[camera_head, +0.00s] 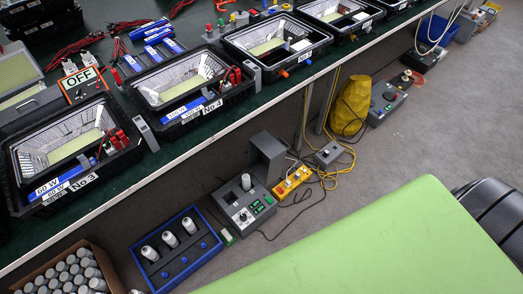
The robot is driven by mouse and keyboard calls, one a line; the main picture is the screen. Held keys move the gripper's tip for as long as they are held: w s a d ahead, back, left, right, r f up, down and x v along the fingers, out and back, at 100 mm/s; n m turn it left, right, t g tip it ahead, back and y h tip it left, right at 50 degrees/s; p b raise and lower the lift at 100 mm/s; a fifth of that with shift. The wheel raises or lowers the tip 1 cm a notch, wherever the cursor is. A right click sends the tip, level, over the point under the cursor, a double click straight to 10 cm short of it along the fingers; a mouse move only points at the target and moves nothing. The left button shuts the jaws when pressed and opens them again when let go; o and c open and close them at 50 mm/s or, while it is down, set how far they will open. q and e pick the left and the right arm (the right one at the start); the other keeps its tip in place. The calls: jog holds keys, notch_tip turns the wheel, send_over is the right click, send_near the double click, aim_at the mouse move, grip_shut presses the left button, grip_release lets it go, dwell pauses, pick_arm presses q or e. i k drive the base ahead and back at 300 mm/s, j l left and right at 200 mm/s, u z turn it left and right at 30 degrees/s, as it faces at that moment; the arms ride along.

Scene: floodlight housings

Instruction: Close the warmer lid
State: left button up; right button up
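I see no warmer or warmer lid that I can identify in the head view. Neither of my grippers is in view. Open black floodlight housings stand in a row on the bench: No 3 (33,160) at the left, No 4 (143,90) beside it, and more towards the top right. Their reflector interiors face up. A small box with an OFF sign (82,80) stands behind No 3.
The dark green bench (158,161) runs diagonally, its pale front edge facing the floor. Below are a blue tray with white cylinders (176,250), a grey control box (243,205), a yellow bag (350,105) and cables. A light green surface (400,250) fills the lower right.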

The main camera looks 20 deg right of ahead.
aim_at(269, 157)
jog(key=l+u, duration=1)
jog(key=k+l+u, duration=0.1)
jog(key=l, duration=0.3)
jog(key=k+l, duration=0.15)
jog(key=l, duration=0.3)
jog(key=k+l+u, duration=0.15)
jog(key=l, duration=0.25)
jog(key=k+l+u, duration=0.1)
jog(key=l, duration=0.3)
jog(key=k+l, duration=0.15)
jog(key=l, duration=0.25)
jog(key=k+l+u, duration=0.15)
jog(key=l, duration=0.25)
jog(key=k+l, duration=0.15)
jog(key=l, duration=0.25)
jog(key=k+l, duration=0.2)
jog(key=l, duration=0.15)
jog(key=k+l, duration=0.15)
jog(key=l, duration=0.25)
